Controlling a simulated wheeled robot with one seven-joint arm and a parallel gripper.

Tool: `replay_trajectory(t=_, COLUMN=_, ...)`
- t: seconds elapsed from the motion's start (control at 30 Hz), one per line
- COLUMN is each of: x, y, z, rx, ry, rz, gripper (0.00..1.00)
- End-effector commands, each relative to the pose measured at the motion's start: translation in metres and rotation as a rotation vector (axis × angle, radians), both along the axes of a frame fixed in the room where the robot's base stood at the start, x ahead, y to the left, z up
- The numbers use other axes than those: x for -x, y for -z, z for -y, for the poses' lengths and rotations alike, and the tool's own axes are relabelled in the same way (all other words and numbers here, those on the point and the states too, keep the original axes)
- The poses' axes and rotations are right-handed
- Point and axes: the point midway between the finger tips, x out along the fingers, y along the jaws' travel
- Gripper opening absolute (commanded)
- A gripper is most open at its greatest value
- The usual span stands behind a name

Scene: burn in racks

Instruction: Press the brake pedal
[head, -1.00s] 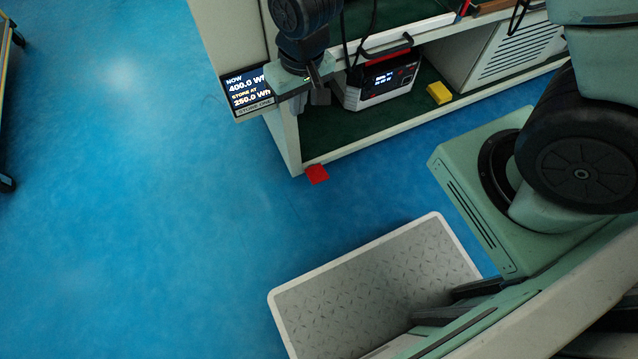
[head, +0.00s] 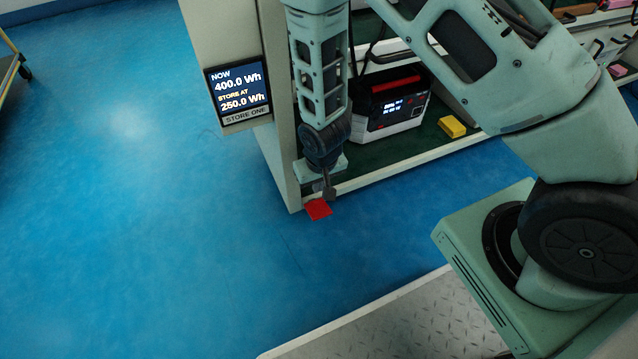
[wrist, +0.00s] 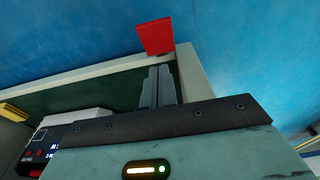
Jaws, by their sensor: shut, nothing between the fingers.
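The brake pedal is taken to be the red plate (head: 318,209) low at the foot of the rack's front corner; it also shows in the wrist view (wrist: 156,37), at the top centre. My gripper (head: 329,195) points down and is shut and empty. In the head view its fingertips are just above and right of the red plate. In the wrist view the fingers (wrist: 158,80) end a little short of the plate, with a visible gap. I cannot tell its height over the plate exactly.
The rack's pale post and bottom rail (head: 400,178) run close beside my gripper. A power station (head: 392,108) and a yellow block (head: 452,127) sit on the green lower shelf. A display (head: 239,91) reads 400.0 Wh now, store at 250.0 Wh.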

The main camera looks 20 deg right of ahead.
Motion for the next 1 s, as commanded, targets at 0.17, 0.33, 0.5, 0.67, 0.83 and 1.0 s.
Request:
replay_trajectory(t=0.17, x=-0.006, y=0.044, z=0.000, rx=0.000, ry=-0.001, rz=0.000, gripper=0.00)
replay_trajectory(t=0.33, x=0.001, y=0.067, z=0.000, rx=0.000, ry=-0.002, rz=-0.001, gripper=0.00)
replay_trajectory(t=0.5, x=0.005, y=0.077, z=0.000, rx=0.000, ry=-0.002, rz=0.000, gripper=0.00)
replay_trajectory(t=0.67, x=0.006, y=0.079, z=0.000, rx=0.000, ry=-0.002, rz=0.000, gripper=0.00)
replay_trajectory(t=0.83, x=0.006, y=0.079, z=0.000, rx=0.000, ry=-0.001, rz=0.000, gripper=0.00)
replay_trajectory(t=1.0, x=0.004, y=0.079, z=0.000, rx=0.000, ry=-0.001, rz=0.005, gripper=0.00)
